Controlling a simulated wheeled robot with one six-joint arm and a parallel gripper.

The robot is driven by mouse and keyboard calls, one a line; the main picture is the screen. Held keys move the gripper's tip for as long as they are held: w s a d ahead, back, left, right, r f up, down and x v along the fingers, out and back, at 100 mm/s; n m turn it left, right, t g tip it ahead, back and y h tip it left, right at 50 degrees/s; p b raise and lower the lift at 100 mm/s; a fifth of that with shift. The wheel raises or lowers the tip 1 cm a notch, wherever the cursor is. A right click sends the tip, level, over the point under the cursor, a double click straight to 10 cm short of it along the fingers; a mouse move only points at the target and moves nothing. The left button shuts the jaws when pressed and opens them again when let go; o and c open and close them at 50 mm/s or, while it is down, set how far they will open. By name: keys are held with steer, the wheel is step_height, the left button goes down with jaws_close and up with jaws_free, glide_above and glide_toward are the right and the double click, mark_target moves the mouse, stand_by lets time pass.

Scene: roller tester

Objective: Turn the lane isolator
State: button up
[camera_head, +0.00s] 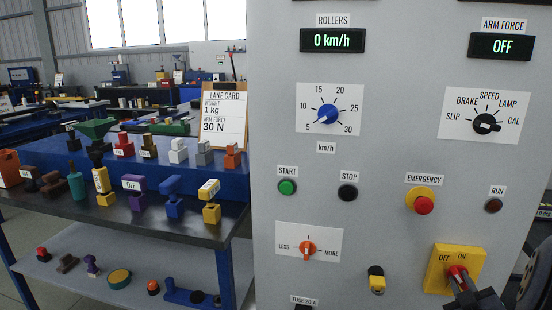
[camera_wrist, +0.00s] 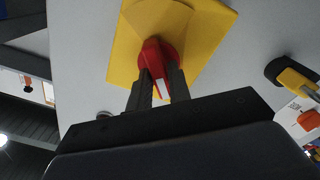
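The lane isolator is a yellow plate (camera_head: 440,262) marked OFF and ON, with a red knob (camera_head: 456,270), low at the right of the grey panel in the head view. The wrist view shows the yellow plate (camera_wrist: 205,35) and the red knob (camera_wrist: 152,53) close up. My gripper (camera_head: 462,279) reaches it from below right. In the wrist view, my gripper's fingers (camera_wrist: 160,80) lie along both sides of the knob's handle and appear closed on it. A white mark on the handle shows between them. My gripper partly hides the knob in the head view, so its setting is unclear there.
The grey panel (camera_head: 380,200) carries an EMERGENCY button (camera_head: 422,202), a dark RUN lamp (camera_head: 493,206) and a yellow-topped switch (camera_head: 376,280) left of the isolator. The displays read 0 km/h (camera_head: 332,40) and OFF (camera_head: 502,46). A bench (camera_head: 130,226) with coloured parts stands left.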

jaws_close()
